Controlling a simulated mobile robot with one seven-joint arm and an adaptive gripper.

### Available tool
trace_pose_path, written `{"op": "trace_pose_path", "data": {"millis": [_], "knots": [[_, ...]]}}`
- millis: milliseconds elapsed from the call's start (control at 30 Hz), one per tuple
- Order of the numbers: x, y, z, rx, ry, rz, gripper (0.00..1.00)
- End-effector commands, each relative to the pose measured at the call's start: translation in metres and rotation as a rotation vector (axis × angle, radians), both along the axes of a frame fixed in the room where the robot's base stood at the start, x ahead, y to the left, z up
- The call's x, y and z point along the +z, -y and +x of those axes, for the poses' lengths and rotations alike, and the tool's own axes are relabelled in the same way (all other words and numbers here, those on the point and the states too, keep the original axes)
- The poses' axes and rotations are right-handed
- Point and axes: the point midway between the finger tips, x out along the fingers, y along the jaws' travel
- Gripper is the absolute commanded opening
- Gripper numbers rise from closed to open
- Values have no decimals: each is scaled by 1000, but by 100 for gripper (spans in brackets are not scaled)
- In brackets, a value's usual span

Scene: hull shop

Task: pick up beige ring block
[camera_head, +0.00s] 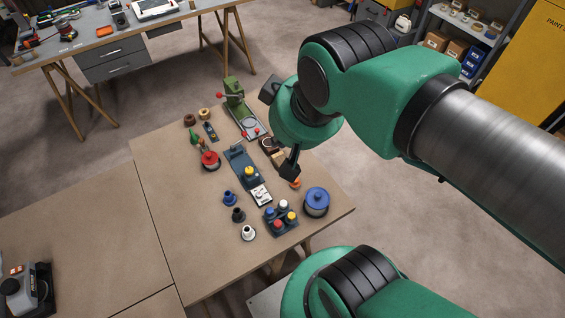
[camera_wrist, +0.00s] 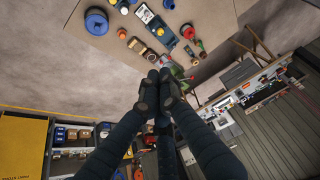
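The beige ring block (camera_head: 204,112) looks like a small tan ring. It lies near the back left edge of the work table, beside a darker brown ring (camera_head: 190,120). I cannot make it out in the wrist view. My gripper (camera_head: 290,168) hangs above the table's right side, clear of the ring and to its right.
The table's left part is bare.

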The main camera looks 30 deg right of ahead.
Motion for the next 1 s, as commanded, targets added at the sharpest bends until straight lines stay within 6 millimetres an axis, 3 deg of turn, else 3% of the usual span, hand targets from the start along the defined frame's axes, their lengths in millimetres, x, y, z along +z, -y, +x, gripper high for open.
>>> {"op": "trace_pose_path", "data": {"millis": [133,567,1000], "knots": [[0,0,0,0,0,0,0],[0,0,0,0,0,0,84],[0,1,5,-1,-6,-2,84]]}}
